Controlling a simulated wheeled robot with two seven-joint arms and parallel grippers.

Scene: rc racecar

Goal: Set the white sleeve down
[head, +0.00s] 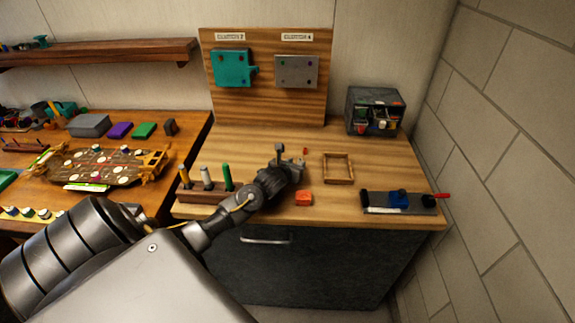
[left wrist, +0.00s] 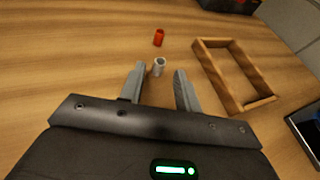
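The white sleeve (left wrist: 159,67) is a small, pale grey-white hollow cylinder standing on the wooden tabletop in the left wrist view. My left gripper (left wrist: 159,70) is open, with one finger on each side of the sleeve and visible gaps between them. In the head view my left gripper (head: 291,158) is low over the middle of the worktop; I cannot make out the white sleeve there. A red sleeve (left wrist: 159,37) lies just beyond the white one, and it also shows in the head view (head: 305,151). My right gripper is not in view.
An empty wooden frame (left wrist: 214,79) lies to the right of the sleeves. An orange-red block (head: 304,198) sits near the front edge. A rack with colored pegs (head: 203,196) is at left, a dark fixture (head: 380,208) at right, and a dark bin (head: 350,107) behind.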

